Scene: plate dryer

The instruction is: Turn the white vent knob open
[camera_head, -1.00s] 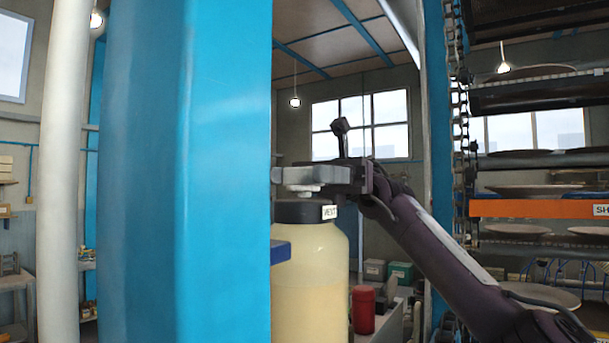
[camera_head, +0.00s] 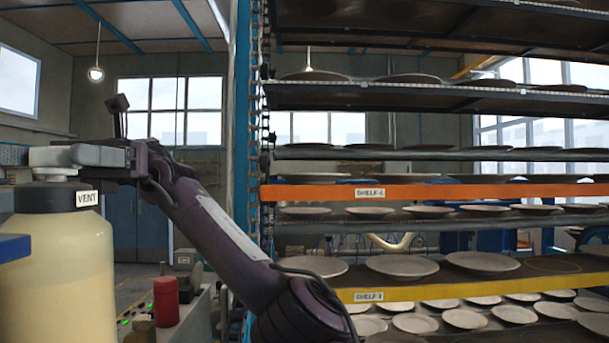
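The white vent knob (camera_head: 50,157) sits at the left, on the black cap (camera_head: 40,197) of a cream-coloured canister (camera_head: 55,280). A label on the cap reads VENT. My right gripper (camera_head: 78,155) reaches in from the right at knob height. Its pale grey finger overlaps the knob's right side in the picture. The far finger is hidden, so I cannot tell whether the gripper is closed on the knob. My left gripper is out of view.
A plate rack fills the right side, with an orange shelf edge (camera_head: 330,194) and a yellow one (camera_head: 470,282). A red canister (camera_head: 166,301) stands on a bench behind my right arm. A blue bar (camera_head: 14,247) juts in at the left.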

